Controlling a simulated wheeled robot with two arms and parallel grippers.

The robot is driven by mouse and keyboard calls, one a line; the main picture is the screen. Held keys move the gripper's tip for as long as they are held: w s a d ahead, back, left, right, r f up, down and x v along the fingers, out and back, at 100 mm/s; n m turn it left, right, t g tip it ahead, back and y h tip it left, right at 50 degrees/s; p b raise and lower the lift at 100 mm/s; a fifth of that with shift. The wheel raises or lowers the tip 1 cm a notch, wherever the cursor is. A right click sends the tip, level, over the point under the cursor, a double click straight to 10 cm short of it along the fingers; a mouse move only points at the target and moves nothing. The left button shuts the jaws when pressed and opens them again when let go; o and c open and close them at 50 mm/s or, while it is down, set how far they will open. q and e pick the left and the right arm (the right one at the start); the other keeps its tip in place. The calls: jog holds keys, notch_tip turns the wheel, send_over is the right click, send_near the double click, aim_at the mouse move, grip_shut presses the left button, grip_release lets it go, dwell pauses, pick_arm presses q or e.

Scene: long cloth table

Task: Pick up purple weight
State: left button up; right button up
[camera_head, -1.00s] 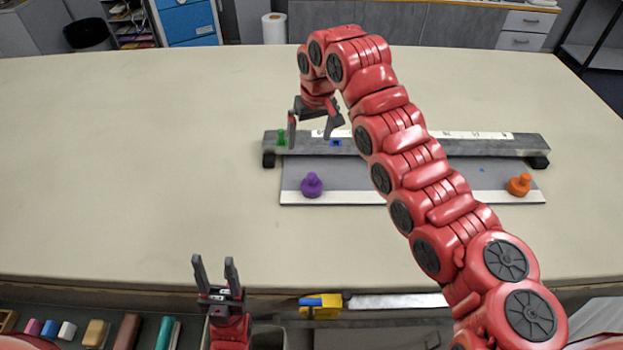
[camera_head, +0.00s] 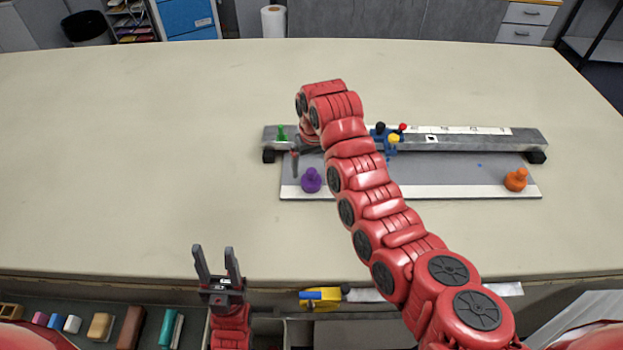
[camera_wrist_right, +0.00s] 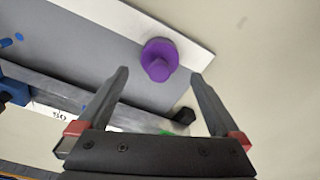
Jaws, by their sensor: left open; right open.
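The purple weight (camera_head: 311,180) stands on the left end of the white strip along the grey board's front edge. In the right wrist view the purple weight (camera_wrist_right: 159,59) lies ahead of the fingertips, roughly between their lines, not touched. My right gripper (camera_wrist_right: 160,80) is open and empty. In the head view one dark finger of it shows just left of and beyond the weight; the rest is hidden behind my red arm. My left gripper (camera_head: 214,250) is open and empty at the table's front edge, fingers pointing up.
A grey rail (camera_head: 470,142) runs behind the board (camera_head: 440,175). It carries a green weight (camera_head: 281,133) and a blue slider (camera_head: 389,143) with coloured knobs. An orange weight (camera_head: 515,179) stands at the board's right end. The table (camera_head: 140,150) left of the board is clear.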

aim_at(312, 172)
jog(key=shift+f, duration=0.2)
notch_tip(312, 172, down, 4)
jog(key=p, duration=0.2)
jog(key=shift+w+r+p, duration=0.1)
jog(key=shift+r+p, duration=0.15)
jog(key=shift+p, duration=0.1)
jog(key=shift+w+f, duration=0.1)
jog(key=shift+f, duration=0.6)
grip_shut()
